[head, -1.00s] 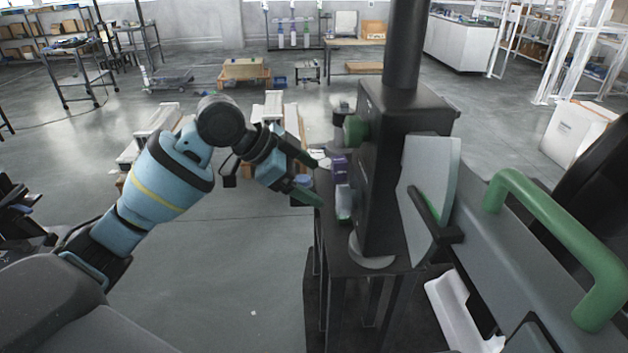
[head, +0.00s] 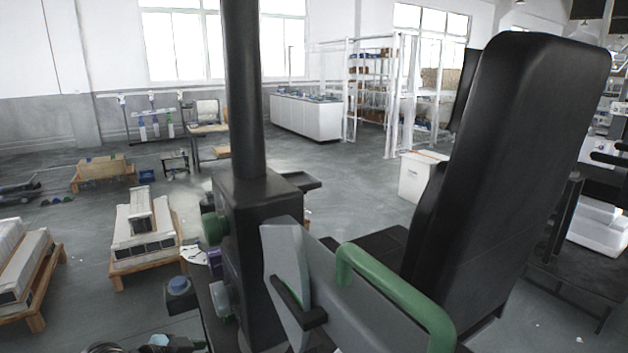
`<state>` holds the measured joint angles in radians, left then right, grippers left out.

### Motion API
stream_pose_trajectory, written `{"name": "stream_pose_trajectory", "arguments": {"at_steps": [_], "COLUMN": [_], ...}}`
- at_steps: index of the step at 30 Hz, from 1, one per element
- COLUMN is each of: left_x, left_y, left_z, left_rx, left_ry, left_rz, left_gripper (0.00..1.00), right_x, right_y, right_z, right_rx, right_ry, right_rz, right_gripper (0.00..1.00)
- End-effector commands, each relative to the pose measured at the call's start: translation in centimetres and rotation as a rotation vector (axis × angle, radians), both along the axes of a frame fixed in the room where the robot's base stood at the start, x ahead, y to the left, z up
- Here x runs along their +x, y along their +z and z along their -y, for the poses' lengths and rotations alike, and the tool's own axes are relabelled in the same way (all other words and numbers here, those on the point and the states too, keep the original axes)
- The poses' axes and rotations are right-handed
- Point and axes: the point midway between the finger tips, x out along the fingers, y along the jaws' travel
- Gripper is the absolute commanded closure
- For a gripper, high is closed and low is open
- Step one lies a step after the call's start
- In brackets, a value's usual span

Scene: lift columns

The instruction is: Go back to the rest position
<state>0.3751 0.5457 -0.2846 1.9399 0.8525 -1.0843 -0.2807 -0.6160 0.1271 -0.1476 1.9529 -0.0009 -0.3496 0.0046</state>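Only a dark piece of my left arm and gripper (head: 180,344) shows at the bottom edge of the head view, left of the dark machine. Its fingers are cut off or too small to read, so I cannot tell whether it is open or shut. A small blue-topped item (head: 180,287) sits just above it, beside the machine's stand, apart from the visible arm piece. My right gripper is not in view.
A black column machine (head: 258,240) with a green handle (head: 395,300) fills the near middle. A black padded seat (head: 520,170) stands to its right. Pallets with pale blocks (head: 143,235) are at left. A white box (head: 422,176) stands behind; open floor lies beyond.

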Motion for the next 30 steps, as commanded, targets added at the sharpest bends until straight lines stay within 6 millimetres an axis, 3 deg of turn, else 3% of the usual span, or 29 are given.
{"name": "stream_pose_trajectory", "arguments": {"at_steps": [1, 3, 8, 15, 22, 27, 30], "left_x": [-0.9, -2.0, -5.1, -11.4, -19.0, -24.2, -26.2], "left_y": [-2.1, -4.5, -9.5, -16.0, -20.7, -22.6, -23.1], "left_z": [0.3, 0.5, 0.6, 0.6, 0.3, 0.1, 0.0], "left_rx": [-0.017, -0.034, -0.061, -0.073, -0.052, -0.029, -0.016], "left_ry": [0.033, 0.079, 0.185, 0.330, 0.446, 0.502, 0.519], "left_rz": [-0.014, -0.020, -0.033, -0.049, -0.062, -0.067, -0.067], "left_gripper": [0.19, 0.19, 0.19, 0.19, 0.19, 0.19, 0.19], "right_x": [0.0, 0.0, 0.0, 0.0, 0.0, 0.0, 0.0], "right_y": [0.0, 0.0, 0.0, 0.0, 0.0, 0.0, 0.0], "right_z": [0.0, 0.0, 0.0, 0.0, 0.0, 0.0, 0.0], "right_rx": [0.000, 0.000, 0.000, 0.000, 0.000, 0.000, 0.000], "right_ry": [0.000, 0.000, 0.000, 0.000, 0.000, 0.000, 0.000], "right_rz": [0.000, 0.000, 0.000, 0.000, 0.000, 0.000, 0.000], "right_gripper": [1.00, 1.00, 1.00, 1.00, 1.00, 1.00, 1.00]}}
